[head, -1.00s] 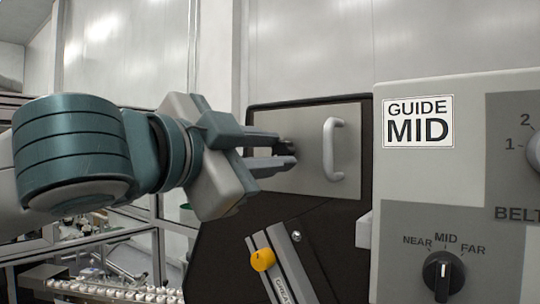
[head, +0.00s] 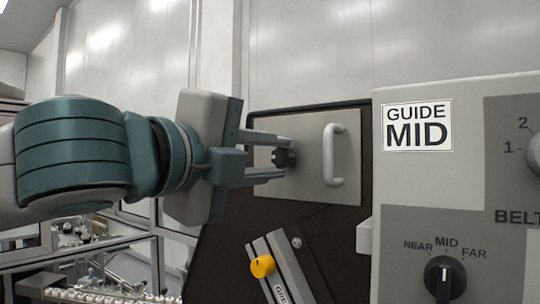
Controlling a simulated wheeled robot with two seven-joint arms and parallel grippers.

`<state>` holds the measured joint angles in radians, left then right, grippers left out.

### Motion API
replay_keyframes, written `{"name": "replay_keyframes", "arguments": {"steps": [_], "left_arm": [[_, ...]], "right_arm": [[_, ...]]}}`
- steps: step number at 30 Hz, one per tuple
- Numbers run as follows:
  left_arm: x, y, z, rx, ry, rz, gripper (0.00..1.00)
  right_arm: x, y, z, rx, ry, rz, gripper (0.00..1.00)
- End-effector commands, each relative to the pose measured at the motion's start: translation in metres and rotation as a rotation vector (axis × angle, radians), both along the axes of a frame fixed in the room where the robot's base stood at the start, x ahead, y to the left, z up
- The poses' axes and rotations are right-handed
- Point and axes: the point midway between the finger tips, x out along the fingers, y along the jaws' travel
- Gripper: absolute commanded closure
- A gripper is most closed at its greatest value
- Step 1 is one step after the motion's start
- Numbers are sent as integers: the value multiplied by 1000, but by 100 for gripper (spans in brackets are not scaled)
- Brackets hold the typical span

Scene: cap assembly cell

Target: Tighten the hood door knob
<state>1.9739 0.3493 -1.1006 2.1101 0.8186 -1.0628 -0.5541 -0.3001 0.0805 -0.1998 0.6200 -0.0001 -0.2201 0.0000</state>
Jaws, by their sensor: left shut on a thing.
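The hood door (head: 311,185) is a grey metal plate set in a dark hood, with a light curved handle (head: 334,155) on its right side. A small dark knob (head: 283,157) sits at the door's left side. My left gripper (head: 286,158) comes in from the left, and its two fingers are shut on the knob, one above and one below. The fingers partly cover the knob's left part. My right gripper does not show.
A grey control panel (head: 430,190) with a "GUIDE MID" label (head: 417,124) and a NEAR/MID/FAR dial (head: 444,277) stands close on the right. A yellow knob (head: 262,266) on a slanted metal bar is below the door. A conveyor with small white items (head: 95,294) is at lower left.

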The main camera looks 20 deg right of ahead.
Motion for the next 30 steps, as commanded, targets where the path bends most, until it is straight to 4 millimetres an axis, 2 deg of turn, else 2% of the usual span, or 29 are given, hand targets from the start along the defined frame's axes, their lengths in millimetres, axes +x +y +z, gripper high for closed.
{"name": "replay_keyframes", "arguments": {"steps": [30], "left_arm": [[-1,0,0,598,-758,-2,97]], "right_arm": [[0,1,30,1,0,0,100]]}}
